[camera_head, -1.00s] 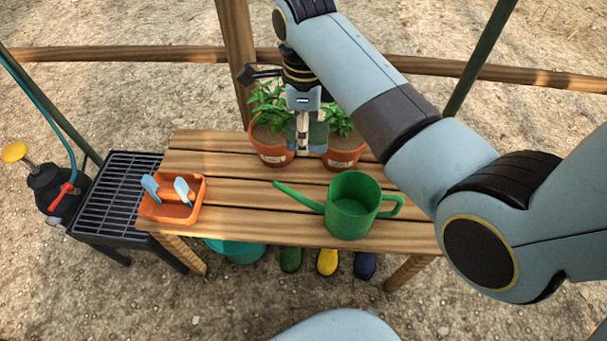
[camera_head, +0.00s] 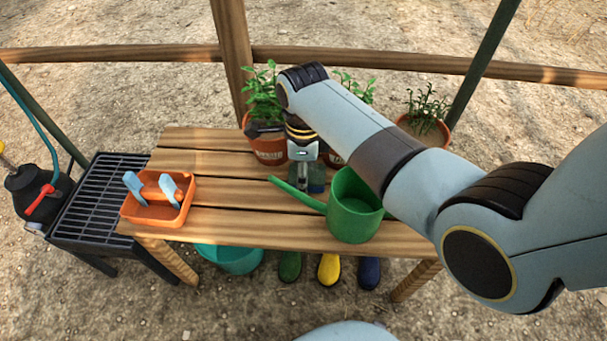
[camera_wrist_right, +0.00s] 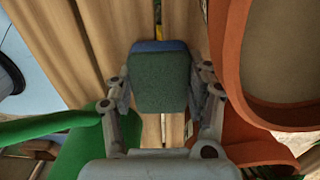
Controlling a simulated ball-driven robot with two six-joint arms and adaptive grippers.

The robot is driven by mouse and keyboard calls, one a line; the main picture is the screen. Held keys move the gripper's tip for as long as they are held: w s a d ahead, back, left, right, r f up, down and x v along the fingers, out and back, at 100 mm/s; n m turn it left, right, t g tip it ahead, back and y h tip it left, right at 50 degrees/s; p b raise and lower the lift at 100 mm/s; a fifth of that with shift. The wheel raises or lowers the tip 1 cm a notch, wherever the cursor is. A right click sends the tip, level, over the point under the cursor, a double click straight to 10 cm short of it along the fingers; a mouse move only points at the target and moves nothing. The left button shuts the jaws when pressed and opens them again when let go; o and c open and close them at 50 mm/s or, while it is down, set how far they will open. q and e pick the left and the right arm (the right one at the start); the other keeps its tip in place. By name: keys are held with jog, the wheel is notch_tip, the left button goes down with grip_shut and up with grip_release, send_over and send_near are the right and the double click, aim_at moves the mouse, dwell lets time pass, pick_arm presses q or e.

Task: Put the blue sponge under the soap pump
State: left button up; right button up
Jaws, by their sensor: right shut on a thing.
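My right gripper (camera_head: 308,182) comes down over the middle of the wooden table, between the plant pots and the watering can. In the right wrist view its fingers (camera_wrist_right: 163,95) are shut on the sponge (camera_wrist_right: 160,82), a block with a dark green face and a blue edge. In the head view only a small part of the sponge (camera_head: 318,180) shows beside the gripper. I cannot tell whether it touches the table. I see no soap pump in these views. My left gripper is not in view.
A green watering can (camera_head: 352,208) stands close to my right gripper. Potted plants (camera_head: 268,150) line the table's back. An orange tray (camera_head: 150,214) with blue-handled things stands at the left end. Bare slats (camera_head: 225,195) lie between tray and can. A black rack (camera_head: 95,200) stands left.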

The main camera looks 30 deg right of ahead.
dwell(0.3)
jog(key=o, duration=0.7)
jog(key=shift+f, duration=0.1)
